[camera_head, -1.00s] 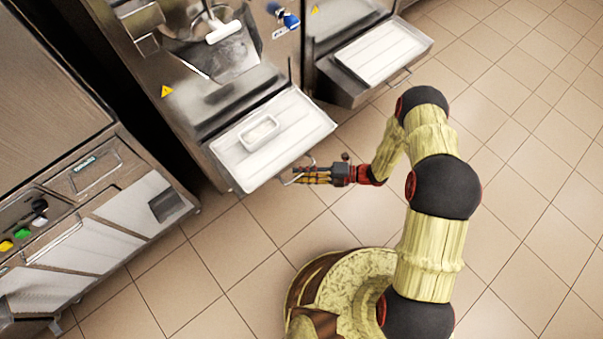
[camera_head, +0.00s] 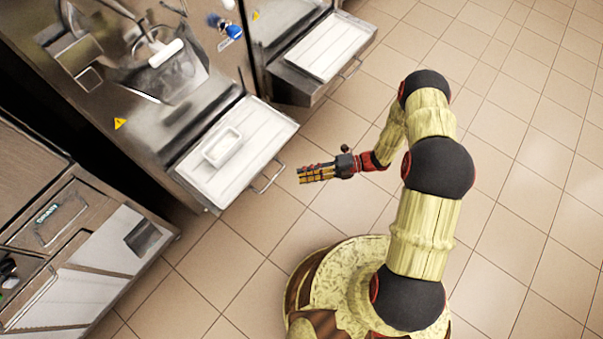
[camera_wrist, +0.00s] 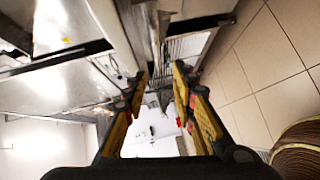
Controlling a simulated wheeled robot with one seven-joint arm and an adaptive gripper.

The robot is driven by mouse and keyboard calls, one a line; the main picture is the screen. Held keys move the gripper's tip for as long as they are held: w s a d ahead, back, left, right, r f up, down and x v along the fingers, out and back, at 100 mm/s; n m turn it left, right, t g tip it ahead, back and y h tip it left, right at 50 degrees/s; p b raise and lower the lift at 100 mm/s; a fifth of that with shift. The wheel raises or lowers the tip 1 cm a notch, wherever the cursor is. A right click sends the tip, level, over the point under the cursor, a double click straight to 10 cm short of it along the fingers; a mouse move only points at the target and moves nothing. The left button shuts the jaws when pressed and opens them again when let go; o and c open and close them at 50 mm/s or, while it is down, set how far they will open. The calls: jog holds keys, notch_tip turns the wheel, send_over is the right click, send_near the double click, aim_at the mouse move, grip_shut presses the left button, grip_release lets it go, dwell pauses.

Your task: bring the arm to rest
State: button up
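My gripper (camera_head: 300,175) is held out over the tiled floor, to the right of the middle freezer's white shelf (camera_head: 254,120) and apart from it. In the wrist view my gripper (camera_wrist: 165,95) shows two yellow-padded fingers spread apart with nothing between them. My arm (camera_head: 425,200) reaches up from my base and bends left at the top. A small white tray (camera_head: 222,147) sits on the shelf.
A metal handle (camera_head: 268,178) juts from the shelf's front, close to my gripper. A second freezer with a white shelf (camera_head: 322,48) stands at the back. A steel machine (camera_head: 75,250) stands at the left. The tiled floor (camera_head: 530,150) on the right is clear.

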dwell(0.5)
jog(key=s+d+f+n+g+h, duration=0.1)
jog(key=s+n+g+h, duration=0.15)
jog(key=s+n, duration=0.65)
jog(key=s+d+r+n+g+h, duration=0.1)
jog(key=d+r+n+g+h, duration=0.3)
jog(key=r+n, duration=0.4)
jog(key=d+r+n+t+h+p, duration=0.1)
jog(key=d+r+n+t+h, duration=0.3)
jog(key=r+n, duration=0.55)
jog(key=d+r+n+t+h+p, duration=0.1)
jog(key=d+r+n+h, duration=0.4)
jog(key=r, duration=0.8)
jog(key=s+r+n+t, duration=0.2)
jog(key=r+t, duration=0.2)
jog(key=r, duration=0.7)
jog(key=s+r+n+t+p, duration=0.1)
jog(key=s+r+n+t, duration=0.2)
jog(key=r, duration=0.8)
jog(key=shift+s+d+r+t+h, duration=0.15)
jog(key=shift+s+d+t+h, duration=0.25)
jog(key=shift+t, duration=0.35)
